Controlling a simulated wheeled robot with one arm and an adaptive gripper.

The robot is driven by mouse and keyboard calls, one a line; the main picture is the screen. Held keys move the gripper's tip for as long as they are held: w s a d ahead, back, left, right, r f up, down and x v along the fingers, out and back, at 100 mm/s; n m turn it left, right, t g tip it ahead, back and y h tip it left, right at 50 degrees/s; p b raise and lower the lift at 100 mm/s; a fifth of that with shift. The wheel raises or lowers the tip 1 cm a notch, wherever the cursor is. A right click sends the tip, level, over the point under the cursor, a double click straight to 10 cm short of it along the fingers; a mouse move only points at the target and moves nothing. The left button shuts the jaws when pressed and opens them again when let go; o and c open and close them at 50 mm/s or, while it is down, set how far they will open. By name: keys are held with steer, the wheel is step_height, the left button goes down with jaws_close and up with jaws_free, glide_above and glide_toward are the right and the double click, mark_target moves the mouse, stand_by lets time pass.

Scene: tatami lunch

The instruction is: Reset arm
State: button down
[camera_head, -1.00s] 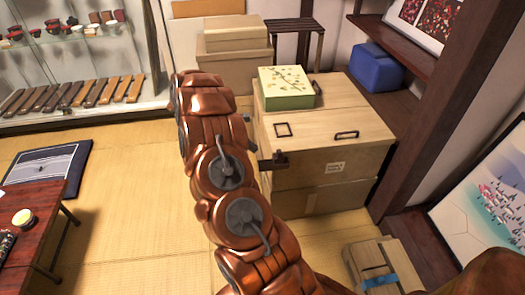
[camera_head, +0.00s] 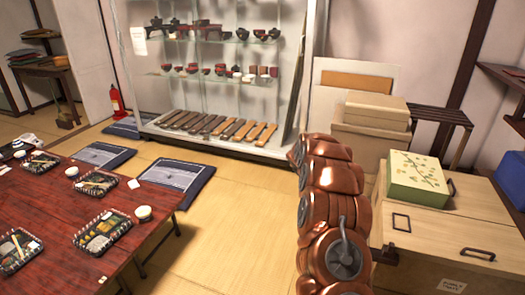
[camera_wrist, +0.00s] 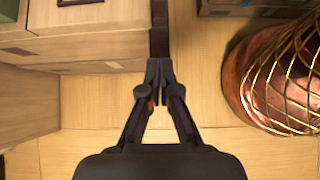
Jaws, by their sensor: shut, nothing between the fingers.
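My gripper (camera_wrist: 158,72) shows in the wrist view with its fingertips together and nothing between them. It points down over the tatami floor (camera_wrist: 90,150). A wooden chest (camera_wrist: 95,48) is close to its left. In the head view my copper arm stands in the lower middle, just left of the wooden chest (camera_head: 440,235). The gripper itself is mostly hidden behind the arm in the head view.
A low red table (camera_head: 60,190) with lunch trays is at the left. Cushions (camera_head: 175,178) lie behind it. A glass display case (camera_head: 225,80) stands at the back. A green box (camera_head: 418,178) sits on the chest. Floor between table and arm is clear.

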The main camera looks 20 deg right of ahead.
steer(key=s+a+r+m+t+y, duration=0.1)
steer(key=s+a+r, duration=0.25)
steer(key=a, duration=0.35)
steer(key=s+a+r+m+y, duration=0.1)
steer(key=s+a+r, duration=0.1)
steer(key=a+r, duration=0.35)
steer(key=s+a+r+m+t+y, duration=0.1)
steer(key=s+a+r, duration=0.2)
steer(key=a, duration=0.6)
steer(key=s+a+r+m+t+y, duration=0.1)
steer(key=s+a+r+m+y, duration=0.15)
steer(key=s+a, duration=0.7)
steer(key=s+a+r+m+y, duration=0.1)
steer(key=s+a+m, duration=0.4)
steer(key=s, duration=0.8)
step_height(320, 180, up, 18)
steer(key=w+a+t+p, duration=0.1)
steer(key=p, duration=1.6)
steer(key=shift+n, duration=0.45)
steer(key=shift+w+a, duration=0.1)
